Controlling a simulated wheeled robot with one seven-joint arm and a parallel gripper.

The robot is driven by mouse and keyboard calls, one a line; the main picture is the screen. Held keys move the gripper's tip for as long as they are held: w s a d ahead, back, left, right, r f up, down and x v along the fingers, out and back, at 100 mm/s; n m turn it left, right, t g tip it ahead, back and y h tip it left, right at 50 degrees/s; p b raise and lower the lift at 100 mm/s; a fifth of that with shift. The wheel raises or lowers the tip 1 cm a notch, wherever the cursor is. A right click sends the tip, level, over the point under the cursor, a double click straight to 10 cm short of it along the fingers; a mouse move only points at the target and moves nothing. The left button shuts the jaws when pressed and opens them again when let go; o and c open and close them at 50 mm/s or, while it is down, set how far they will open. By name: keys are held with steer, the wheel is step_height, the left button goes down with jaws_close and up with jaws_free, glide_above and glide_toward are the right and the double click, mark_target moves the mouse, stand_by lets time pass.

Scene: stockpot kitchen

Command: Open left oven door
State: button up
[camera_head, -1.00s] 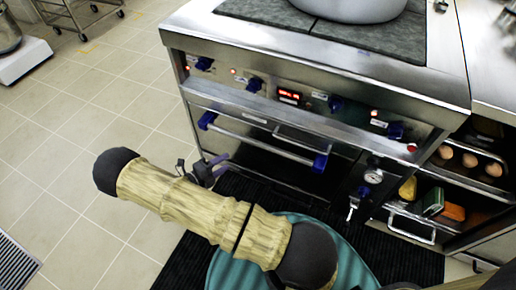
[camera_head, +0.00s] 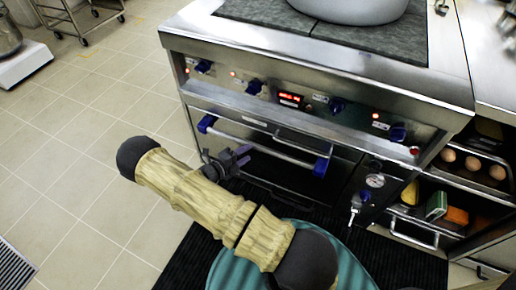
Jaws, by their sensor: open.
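The oven (camera_head: 300,110) stands in the middle, below a panel with blue knobs and a red display. Its left oven door (camera_head: 283,178) has a dark front, partly hidden by my arm. A silver handle bar (camera_head: 262,147) with blue end mounts runs across the door's upper part. I cannot tell whether the door is fully shut. My gripper (camera_head: 243,154) is open, with its dark fingers pointing right, close to the left half of the bar and just below it in the picture. I see nothing held, and contact with the bar cannot be made out.
A large pot (camera_head: 362,8) stands on the stove top. At right, an open compartment holds eggs (camera_head: 472,162) and packages, beside a gauge (camera_head: 375,181) and tap. A wheeled rack (camera_head: 85,15) stands far left. The tiled floor (camera_head: 90,140) at left is clear.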

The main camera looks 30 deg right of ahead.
mark_target(255, 149)
steer(key=b+x, duration=0.1)
steer(key=x, duration=0.6)
jaws_close()
